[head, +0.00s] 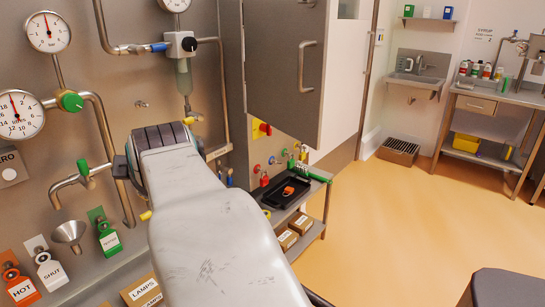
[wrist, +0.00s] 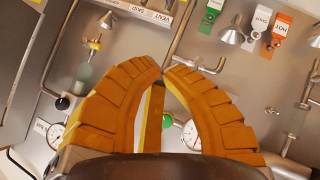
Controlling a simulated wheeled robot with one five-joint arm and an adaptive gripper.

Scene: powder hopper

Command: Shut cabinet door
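The grey metal cabinet door (head: 283,75) hangs at the upper middle of the head view, with a bar handle (head: 306,67) near its right edge. It appears to stand swung out, its lower edge slanting towards me; the inside of the cabinet is hidden. My gripper (wrist: 163,71) shows in the wrist view as two ridged orange fingers, their tips almost meeting, with nothing held. In the head view my arm hides the gripper. The arm reaches to the panel left of the door, apart from it. The wrist view shows the panel with tagged fittings and gauges.
Pipes, pressure gauges (head: 20,115) and valves crowd the left panel. Below the door stands a low cart with a black tray (head: 286,192) and boxes (head: 288,239). A grey padded object (head: 508,288) is at lower right. The orange floor (head: 385,220) between is clear.

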